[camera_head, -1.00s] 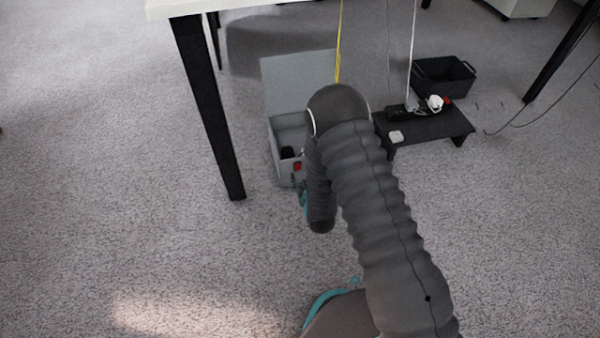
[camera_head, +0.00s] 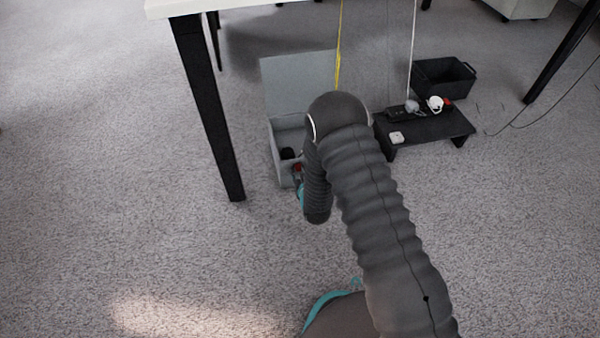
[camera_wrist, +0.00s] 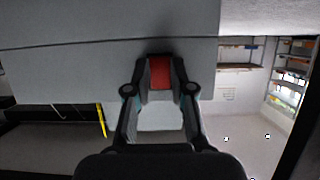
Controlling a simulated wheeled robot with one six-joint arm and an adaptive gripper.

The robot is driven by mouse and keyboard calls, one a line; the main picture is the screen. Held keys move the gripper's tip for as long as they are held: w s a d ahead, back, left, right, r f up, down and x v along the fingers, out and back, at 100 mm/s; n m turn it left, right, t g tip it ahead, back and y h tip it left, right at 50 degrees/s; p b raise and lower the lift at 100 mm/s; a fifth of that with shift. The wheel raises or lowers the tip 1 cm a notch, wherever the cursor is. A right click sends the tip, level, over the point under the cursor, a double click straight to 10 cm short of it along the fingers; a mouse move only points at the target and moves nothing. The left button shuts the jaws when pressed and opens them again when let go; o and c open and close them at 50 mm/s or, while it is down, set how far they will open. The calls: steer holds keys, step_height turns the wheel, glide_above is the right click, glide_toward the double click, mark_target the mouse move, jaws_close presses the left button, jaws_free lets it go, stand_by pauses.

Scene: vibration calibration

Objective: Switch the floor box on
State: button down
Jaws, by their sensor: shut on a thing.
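The floor box (camera_head: 284,173) is grey, with its lid (camera_head: 290,78) standing open, on the carpet under the table. My arm covers its right part in the head view. In the wrist view, the red switch (camera_wrist: 160,72) lies between my fingertips against a flat grey face (camera_wrist: 60,75). My gripper (camera_wrist: 159,78) is shut on it. The gripper's fingers are mostly hidden behind my arm in the head view. Whether the switch is on or off cannot be told.
A table leg (camera_head: 207,110) stands left of the box. A yellow cord (camera_head: 339,55) hangs behind my arm.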

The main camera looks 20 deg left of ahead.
steer(key=shift+f, duration=0.1)
steer(key=shift+f+t+y, duration=0.15)
steer(key=shift+t+y, duration=0.25)
steer(key=shift+t, duration=0.3)
steer(key=shift+t+y, duration=0.3)
steer(key=shift+t, duration=0.3)
steer(key=c, duration=1)
jaws_free()
steer(key=shift+w, duration=0.1)
steer(key=shift+f, duration=0.1)
steer(key=v, duration=1.2)
